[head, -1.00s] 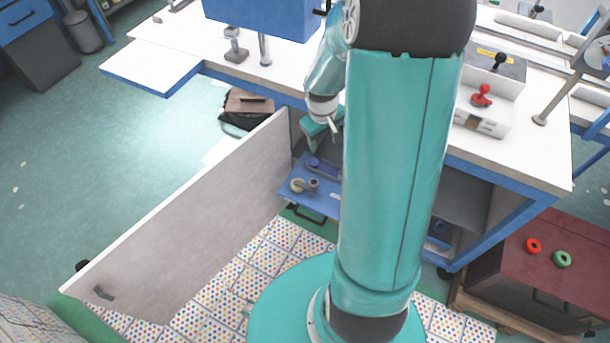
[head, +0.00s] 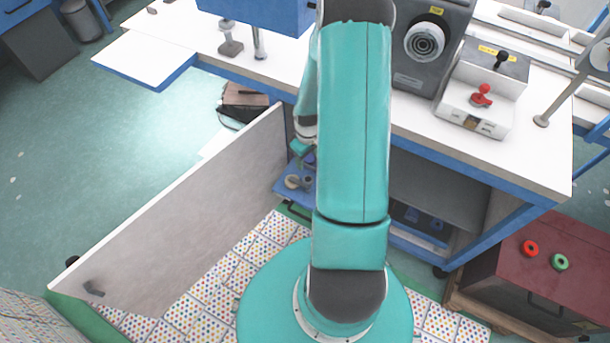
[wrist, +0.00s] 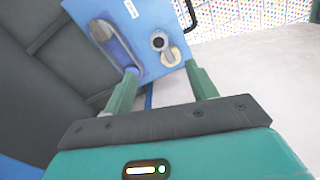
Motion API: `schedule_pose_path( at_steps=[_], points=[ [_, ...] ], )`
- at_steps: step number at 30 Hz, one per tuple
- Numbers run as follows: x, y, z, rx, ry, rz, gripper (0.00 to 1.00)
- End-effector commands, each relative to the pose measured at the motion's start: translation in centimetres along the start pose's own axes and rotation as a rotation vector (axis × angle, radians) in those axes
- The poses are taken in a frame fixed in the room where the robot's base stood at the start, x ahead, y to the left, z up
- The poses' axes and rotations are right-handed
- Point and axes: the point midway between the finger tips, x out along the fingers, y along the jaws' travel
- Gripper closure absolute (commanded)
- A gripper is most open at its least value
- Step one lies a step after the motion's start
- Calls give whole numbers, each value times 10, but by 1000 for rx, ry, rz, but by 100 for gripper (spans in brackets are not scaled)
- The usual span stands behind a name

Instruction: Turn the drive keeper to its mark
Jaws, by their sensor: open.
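A blue panel (wrist: 145,20) shows between and beyond my fingers in the wrist view; it also shows low in the cabinet in the head view (head: 283,190). On it are a rounded tan piece with a grey knob (wrist: 159,42) and a long blue piece with a grey end (wrist: 103,33). I cannot tell for sure which is the drive keeper, and no mark is clear. My gripper (wrist: 161,76) is open and empty, its fingers pointing at the panel, the tan piece just ahead of the right fingertip. In the head view my arm partly hides the panel.
A pale open door (head: 180,220) stands left of the cabinet. The white tabletop (head: 420,122) with blue edging is above. A small box with a red knob (head: 482,95) stands on it. A dark red cabinet (head: 560,275) is at right.

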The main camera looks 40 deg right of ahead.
Motion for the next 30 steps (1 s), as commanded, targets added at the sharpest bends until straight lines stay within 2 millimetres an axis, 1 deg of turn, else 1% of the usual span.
schedule_pose_path(
  at_steps=[4, 15, 18, 21, 24, 30],
  points=[
    [24, 0, 2, 1, -4, -2, 43],
    [92, 1, 1, 1, -3, -1, 43],
    [107, 1, 0, 1, -3, -1, 43],
    [119, 2, -1, 0, -2, 0, 43],
    [126, 2, -2, 0, 0, 1, 43],
    [130, 3, -2, 0, 0, 2, 43]
  ],
)
